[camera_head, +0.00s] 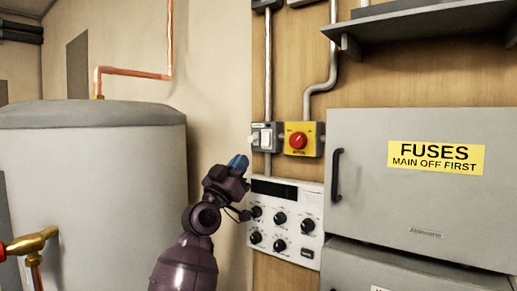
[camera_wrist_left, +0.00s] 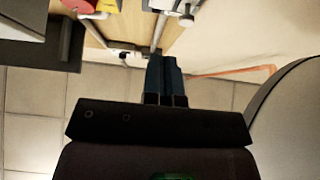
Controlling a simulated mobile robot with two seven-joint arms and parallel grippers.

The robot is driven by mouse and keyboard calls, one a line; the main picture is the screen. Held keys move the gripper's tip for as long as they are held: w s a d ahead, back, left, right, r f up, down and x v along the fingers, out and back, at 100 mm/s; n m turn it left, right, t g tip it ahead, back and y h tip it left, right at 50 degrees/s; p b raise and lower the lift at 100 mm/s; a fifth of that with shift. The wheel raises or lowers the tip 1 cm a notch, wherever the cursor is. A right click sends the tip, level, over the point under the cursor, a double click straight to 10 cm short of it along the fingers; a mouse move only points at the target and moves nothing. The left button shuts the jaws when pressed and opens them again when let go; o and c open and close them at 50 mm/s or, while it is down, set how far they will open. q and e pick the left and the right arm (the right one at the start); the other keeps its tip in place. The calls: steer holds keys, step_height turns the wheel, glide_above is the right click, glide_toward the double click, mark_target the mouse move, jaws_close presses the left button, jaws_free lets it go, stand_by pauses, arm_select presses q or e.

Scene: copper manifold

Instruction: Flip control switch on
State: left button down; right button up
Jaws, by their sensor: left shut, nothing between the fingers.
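The control switch (camera_head: 265,137) is a small grey box with a white face on the wooden panel, left of a yellow box with a red button (camera_head: 298,140). A light knob or lever seems to stick out at its left side; I cannot tell its setting. My left gripper (camera_head: 238,163), with blue fingers, is shut and empty, below and left of the switch and apart from it in the picture. In the left wrist view the shut fingers (camera_wrist_left: 166,72) point up toward the switch box (camera_wrist_left: 165,5), which is cut by the top edge. My right gripper is not in view.
A white control panel (camera_head: 286,192) with several black knobs sits below the switch. A grey fuse cabinet (camera_head: 420,218) with a black handle (camera_head: 336,174) stands right, under a dark shelf (camera_head: 410,24). A large grey tank (camera_head: 95,170) with copper pipe (camera_head: 133,72) stands left.

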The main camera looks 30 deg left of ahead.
mark_target(265, 145)
arm_select(q)
steer(key=w+r, duration=0.1)
steer(key=w, duration=0.3)
steer(key=w+d+r, duration=0.1)
steer(key=w, duration=0.1)
steer(key=shift+w+r+p, duration=0.35)
steer(key=shift+p, duration=0.05)
steer(key=shift+w+f, duration=0.1)
steer(key=shift+w, duration=0.45)
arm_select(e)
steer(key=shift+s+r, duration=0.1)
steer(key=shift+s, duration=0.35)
arm_select(q)
steer(key=shift+w+d+f+b, duration=0.1)
steer(key=shift+w+f+b, duration=0.2)
steer(key=shift+b, duration=0.7)
steer(key=shift+w+r, duration=0.1)
steer(key=shift+r, duration=0.15)
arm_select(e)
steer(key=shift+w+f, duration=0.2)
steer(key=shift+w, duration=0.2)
